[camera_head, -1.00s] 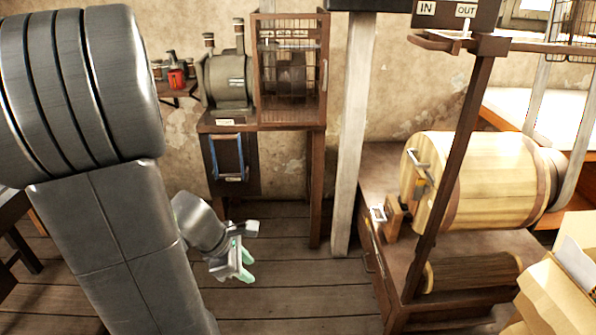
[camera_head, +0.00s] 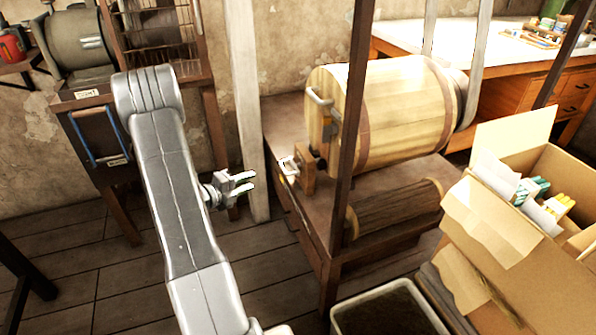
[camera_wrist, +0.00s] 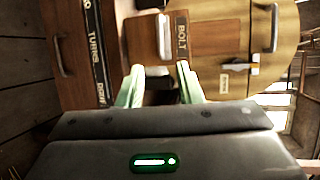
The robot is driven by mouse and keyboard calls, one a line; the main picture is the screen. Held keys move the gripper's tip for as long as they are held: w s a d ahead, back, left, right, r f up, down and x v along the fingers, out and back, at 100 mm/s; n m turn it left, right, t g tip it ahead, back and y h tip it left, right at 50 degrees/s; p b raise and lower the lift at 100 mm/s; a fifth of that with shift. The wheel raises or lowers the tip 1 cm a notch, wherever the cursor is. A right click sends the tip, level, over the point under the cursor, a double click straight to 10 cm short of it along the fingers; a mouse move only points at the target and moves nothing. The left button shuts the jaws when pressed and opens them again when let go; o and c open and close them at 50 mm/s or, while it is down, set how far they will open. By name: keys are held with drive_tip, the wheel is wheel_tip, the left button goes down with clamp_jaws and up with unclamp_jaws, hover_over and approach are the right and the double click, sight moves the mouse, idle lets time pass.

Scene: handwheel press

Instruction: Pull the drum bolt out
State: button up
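The drum bolt's pale handle (camera_head: 288,166) sits at the wooden block beside the drum (camera_head: 400,112). In the wrist view the handle (camera_wrist: 164,36) lies ahead of my fingers, beside a dark label reading BOLT (camera_wrist: 182,36). My gripper (camera_head: 245,182) is left of the handle, with a gap between them. In the wrist view my gripper (camera_wrist: 160,82) has its two fingers apart and nothing between them. The bolt's shaft is hidden.
The drum stands on a wooden bench (camera_head: 285,118) with a post (camera_head: 352,110) in front. A cardboard box (camera_head: 530,250) and an open bin (camera_head: 385,312) are at lower right. A pale post (camera_head: 246,90) stands behind my gripper.

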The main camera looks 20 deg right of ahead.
drive_tip(key=b+x, duration=0.3)
drive_tip(key=x, duration=1)
drive_tip(key=shift+d+b, duration=0.4)
drive_tip(key=shift+c, duration=0.3)
clamp_jaws()
